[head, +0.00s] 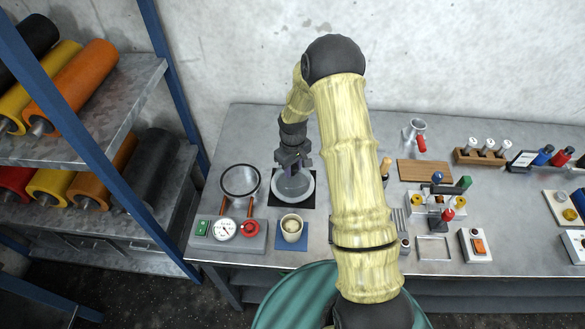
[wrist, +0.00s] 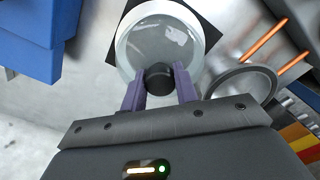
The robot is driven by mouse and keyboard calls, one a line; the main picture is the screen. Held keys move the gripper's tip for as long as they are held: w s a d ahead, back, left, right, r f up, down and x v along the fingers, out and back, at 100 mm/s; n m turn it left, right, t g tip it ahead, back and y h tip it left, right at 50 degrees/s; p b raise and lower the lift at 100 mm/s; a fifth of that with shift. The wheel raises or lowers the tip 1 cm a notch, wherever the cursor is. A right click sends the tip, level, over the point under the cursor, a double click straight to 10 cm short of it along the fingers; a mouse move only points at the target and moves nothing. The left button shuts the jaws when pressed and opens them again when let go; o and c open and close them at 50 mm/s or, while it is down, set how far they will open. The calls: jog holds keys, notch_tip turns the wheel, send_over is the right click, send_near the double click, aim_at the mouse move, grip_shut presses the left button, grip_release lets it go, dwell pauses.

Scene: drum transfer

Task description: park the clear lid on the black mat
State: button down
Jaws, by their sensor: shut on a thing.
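The clear lid (head: 293,188) is a round, see-through disc with a pale rim and a dark knob (wrist: 158,80). My gripper (head: 291,168) is shut on the knob, with its purple fingers on either side of it in the wrist view. The lid (wrist: 160,38) is over the black mat (head: 308,203), whose corners show around it in both views. I cannot tell whether the lid touches the mat or hangs just above it.
A round open vessel (head: 240,182) with a dark rim and orange rods stands left of the mat. In front are a gauge panel (head: 225,229) and a cup (head: 292,228) on a blue mat. Tools and racks fill the right of the bench, partly behind my arm.

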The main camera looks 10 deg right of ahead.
jog(key=shift+w+f, duration=0.1)
jog(key=shift+f, duration=0.5)
jog(key=shift+f, duration=0.15)
jog(key=c, duration=1.1)
grip_release()
notch_tip(320, 180, up, 12)
jog(key=b, duration=0.3)
jog(key=shift+b, duration=0.35)
